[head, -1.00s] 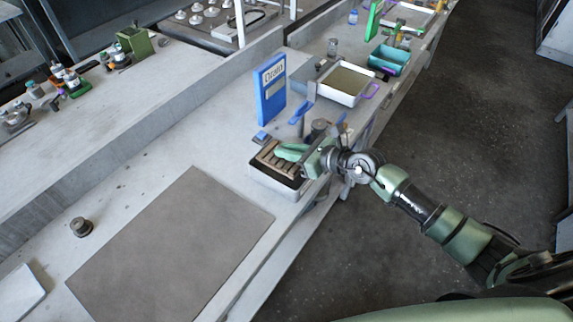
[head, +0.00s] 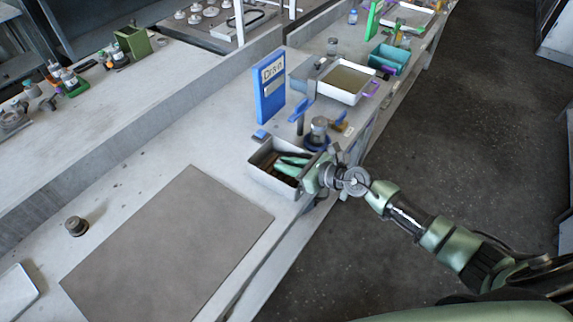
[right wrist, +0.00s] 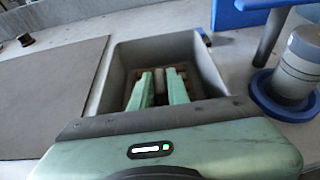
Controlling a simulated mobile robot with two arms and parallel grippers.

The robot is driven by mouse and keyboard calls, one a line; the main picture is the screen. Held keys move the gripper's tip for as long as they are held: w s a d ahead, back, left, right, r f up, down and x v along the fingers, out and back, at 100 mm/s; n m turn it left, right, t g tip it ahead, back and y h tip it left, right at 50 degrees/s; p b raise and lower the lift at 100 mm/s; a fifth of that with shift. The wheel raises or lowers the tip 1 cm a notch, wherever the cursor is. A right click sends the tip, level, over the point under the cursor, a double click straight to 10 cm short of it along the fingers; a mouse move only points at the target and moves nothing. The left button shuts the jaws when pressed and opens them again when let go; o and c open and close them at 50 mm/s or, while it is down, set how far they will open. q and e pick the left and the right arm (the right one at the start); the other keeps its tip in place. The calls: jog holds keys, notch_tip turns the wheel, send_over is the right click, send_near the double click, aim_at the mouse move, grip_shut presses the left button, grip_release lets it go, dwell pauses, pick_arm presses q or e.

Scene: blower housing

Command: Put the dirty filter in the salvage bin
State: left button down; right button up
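The dirty filter (right wrist: 160,85) is a brown, slatted piece low inside a grey open-topped bin (right wrist: 213,72). In the head view the bin (head: 268,184) stands at the table's front edge, and the filter (head: 267,162) shows only as a dark brown part inside it. My right gripper (head: 283,164) reaches down into the bin from the right. Its two green fingers (right wrist: 160,78) stand apart, with a narrow raised strip of the filter between them; a small gap seems to show. The fingers hide part of the filter. My left gripper is not in view.
A blue sign (head: 270,88) stands behind the bin. A metal cylinder on a blue base (head: 318,130) is close to the bin's right. A brown-grey mat (head: 165,245) lies to the left, with a small round knob (head: 76,226) beyond it. A white tray (head: 345,84) is farther back.

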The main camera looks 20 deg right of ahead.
jog(key=shift+o, duration=0.8)
jog(key=shift+s+d+r, duration=0.15)
jog(key=b+v, duration=0.1)
jog(key=v, duration=1)
jog(key=shift+s+r, duration=0.2)
jog(key=shift+r, duration=0.1)
jog(key=shift+d, duration=0.1)
